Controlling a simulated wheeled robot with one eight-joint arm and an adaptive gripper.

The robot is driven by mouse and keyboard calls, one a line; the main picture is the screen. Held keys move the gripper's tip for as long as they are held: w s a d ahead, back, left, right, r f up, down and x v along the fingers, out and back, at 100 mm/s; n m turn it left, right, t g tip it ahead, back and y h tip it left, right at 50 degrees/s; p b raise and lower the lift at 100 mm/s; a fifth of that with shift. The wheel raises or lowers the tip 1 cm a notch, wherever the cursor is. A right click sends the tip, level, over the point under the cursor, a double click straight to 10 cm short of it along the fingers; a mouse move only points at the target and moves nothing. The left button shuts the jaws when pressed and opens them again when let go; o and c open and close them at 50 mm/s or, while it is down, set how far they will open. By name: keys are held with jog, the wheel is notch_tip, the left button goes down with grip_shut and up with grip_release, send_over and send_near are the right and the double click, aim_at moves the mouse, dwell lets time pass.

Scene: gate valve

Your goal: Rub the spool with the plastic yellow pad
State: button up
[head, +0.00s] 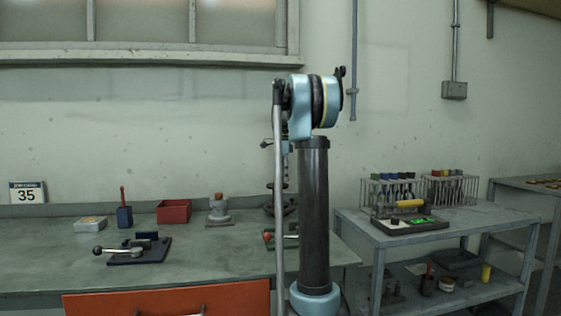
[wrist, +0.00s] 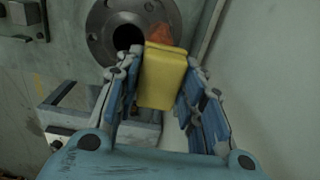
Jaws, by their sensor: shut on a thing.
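In the wrist view, my gripper (wrist: 162,62) is shut on a yellow pad (wrist: 161,84), with one blue-and-grey finger on each side of it. Just beyond the pad is a round dark grey metal flange with bolt holes and a dark bore, which looks like the spool (wrist: 98,28). A rusty orange patch shows at the pad's far edge. The pad overlaps the flange's right part in this view; I cannot tell whether they touch. In the head view my arm hides the gripper, the pad and most of what is behind.
A workbench (head: 215,250) carries a clamp with a lever (head: 135,250), a red box (head: 173,211) and a blue block with a red handle (head: 124,216). A grey side table (head: 465,222) at right holds racks (head: 392,192) and a tray. A wall stands close right of my gripper.

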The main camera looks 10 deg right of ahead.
jog(key=shift+s+a+f, duration=0.1)
jog(key=shift+s+a, duration=0.05)
jog(key=shift+a, duration=0.7)
jog(key=shift+c, duration=0.5)
jog(key=shift+s+a, duration=0.15)
jog(key=shift+a, duration=0.9)
jog(key=shift+s+a, duration=0.15)
jog(key=shift+a, duration=0.85)
jog(key=shift+w+d, duration=0.25)
jog(key=shift+d, duration=1.2)
jog(key=shift+w+d, duration=0.2)
jog(key=shift+d, duration=1.45)
jog(key=shift+a+r, duration=0.15)
jog(key=shift+r, duration=3.85)
jog(key=shift+f, duration=0.1)
